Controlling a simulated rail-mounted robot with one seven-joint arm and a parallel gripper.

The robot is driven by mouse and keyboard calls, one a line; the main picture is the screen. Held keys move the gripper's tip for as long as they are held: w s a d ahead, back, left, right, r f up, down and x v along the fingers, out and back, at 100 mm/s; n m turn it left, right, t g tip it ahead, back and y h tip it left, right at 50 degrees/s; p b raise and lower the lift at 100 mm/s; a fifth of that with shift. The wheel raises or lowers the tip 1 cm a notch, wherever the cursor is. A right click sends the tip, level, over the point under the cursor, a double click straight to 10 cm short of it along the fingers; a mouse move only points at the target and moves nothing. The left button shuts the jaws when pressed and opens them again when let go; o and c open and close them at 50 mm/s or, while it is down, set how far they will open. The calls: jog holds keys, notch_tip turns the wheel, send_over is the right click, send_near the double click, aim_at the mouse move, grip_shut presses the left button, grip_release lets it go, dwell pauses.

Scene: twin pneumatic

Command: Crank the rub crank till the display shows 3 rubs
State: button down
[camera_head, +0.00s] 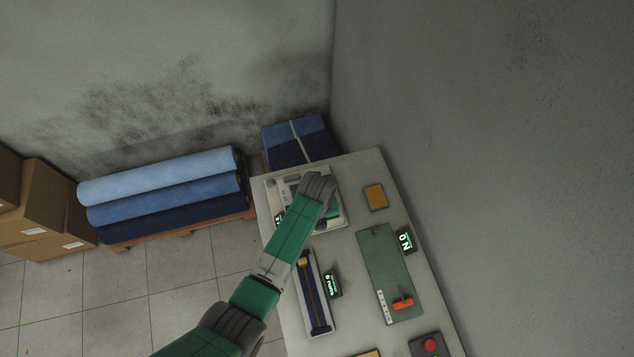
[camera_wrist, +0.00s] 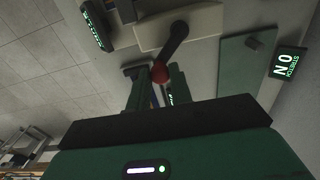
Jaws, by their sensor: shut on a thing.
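A dark crank arm (camera_wrist: 174,40) with a red ball knob (camera_wrist: 160,72) shows in the wrist view, mounted on a pale housing (camera_wrist: 200,22). My gripper (camera_wrist: 160,84) is shut on the red knob, with a finger on either side of it. A small display (camera_wrist: 95,27) with green characters stands left of the crank; I cannot read its count. In the head view, the pale machine (camera_head: 340,216) is at the table's far end. My arm covers its crank and part of its display (camera_head: 279,222), and my fingertips are hidden there.
A wall runs along the right.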

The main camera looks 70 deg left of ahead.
jog(key=c, duration=1.3)
grip_release()
jog(key=shift+o, duration=0.2)
notch_tip(320, 180, up, 8)
jog(key=shift+f+b, duration=0.1)
jog(key=shift+b, duration=0.25)
